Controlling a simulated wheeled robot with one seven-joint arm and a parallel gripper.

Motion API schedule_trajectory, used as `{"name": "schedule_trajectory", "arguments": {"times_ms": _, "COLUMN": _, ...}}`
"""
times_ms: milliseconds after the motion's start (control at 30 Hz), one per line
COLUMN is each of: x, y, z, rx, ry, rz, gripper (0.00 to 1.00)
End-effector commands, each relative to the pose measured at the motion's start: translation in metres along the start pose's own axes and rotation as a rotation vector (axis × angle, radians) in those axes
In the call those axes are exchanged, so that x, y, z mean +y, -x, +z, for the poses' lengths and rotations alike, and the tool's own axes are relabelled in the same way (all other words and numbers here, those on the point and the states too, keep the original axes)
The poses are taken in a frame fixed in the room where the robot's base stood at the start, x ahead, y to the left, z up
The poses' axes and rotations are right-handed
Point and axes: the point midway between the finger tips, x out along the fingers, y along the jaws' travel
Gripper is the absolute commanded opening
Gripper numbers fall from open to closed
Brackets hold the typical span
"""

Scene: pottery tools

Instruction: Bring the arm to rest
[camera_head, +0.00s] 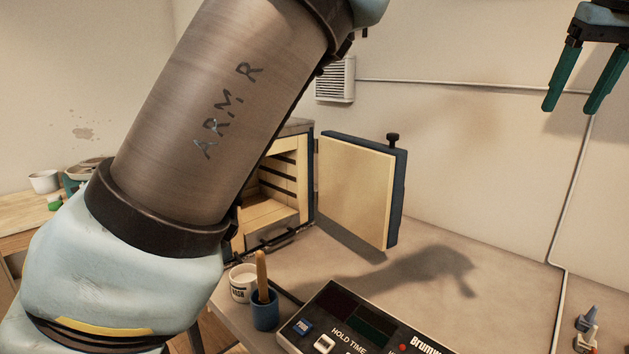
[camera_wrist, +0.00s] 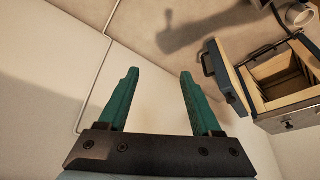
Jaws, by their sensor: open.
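My gripper (camera_head: 578,105) is raised at the top right of the head view, in front of the bare wall. Its two green fingers are apart with nothing between them. In the wrist view my gripper (camera_wrist: 158,88) also shows open and empty. My arm, marked "ARM R", crosses the left and middle of the head view and hides part of the kiln and table.
A kiln (camera_head: 268,205) stands behind my arm with its door (camera_head: 357,190) swung open. A blue cup (camera_head: 265,312) holding a wooden-handled tool, a white pot (camera_head: 242,285) and a control box (camera_head: 360,325) are near the front.

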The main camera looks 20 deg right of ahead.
Motion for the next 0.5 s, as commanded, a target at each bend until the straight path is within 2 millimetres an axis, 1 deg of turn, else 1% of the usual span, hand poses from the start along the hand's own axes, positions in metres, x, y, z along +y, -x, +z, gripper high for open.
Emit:
{"name": "schedule_trajectory", "arguments": {"times_ms": 100, "x": 0.0, "y": 0.0, "z": 0.0, "rx": 0.0, "ry": 0.0, "rz": 0.0, "gripper": 0.66}}
{"name": "schedule_trajectory", "arguments": {"times_ms": 433, "x": -0.025, "y": -0.021, "z": -0.016, "rx": -0.014, "ry": 0.0, "rz": -0.015, "gripper": 0.66}}
{"name": "schedule_trajectory", "arguments": {"times_ms": 500, "x": -0.033, "y": -0.027, "z": -0.021, "rx": -0.017, "ry": 0.001, "rz": -0.019, "gripper": 0.66}}
